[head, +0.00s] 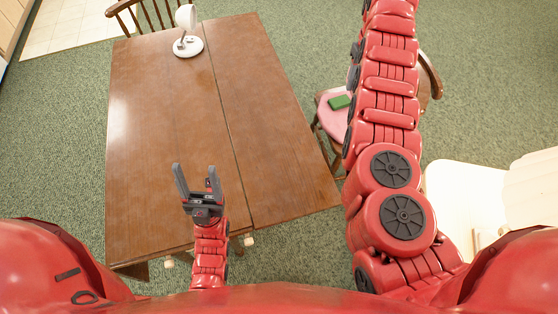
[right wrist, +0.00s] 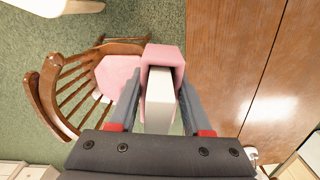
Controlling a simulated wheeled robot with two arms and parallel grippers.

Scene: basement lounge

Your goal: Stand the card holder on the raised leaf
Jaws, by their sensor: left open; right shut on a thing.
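The card holder (right wrist: 163,55) is a pink block-like piece with a white part in it. My right gripper (right wrist: 160,95) is shut on it, with a finger on each side, in the right wrist view. In the head view my right arm runs up out of the top edge, so that gripper and the holder are hidden there. The raised leaf (head: 265,110) is the brown wooden strip right of the table's seam. It also shows in the right wrist view (right wrist: 225,60), right of the held holder. My left gripper (head: 197,175) is open and empty over the near part of the table.
A white lamp (head: 188,47) stands at the table's far end. The leaf's top is bare. White furniture (head: 462,195) is at the right.

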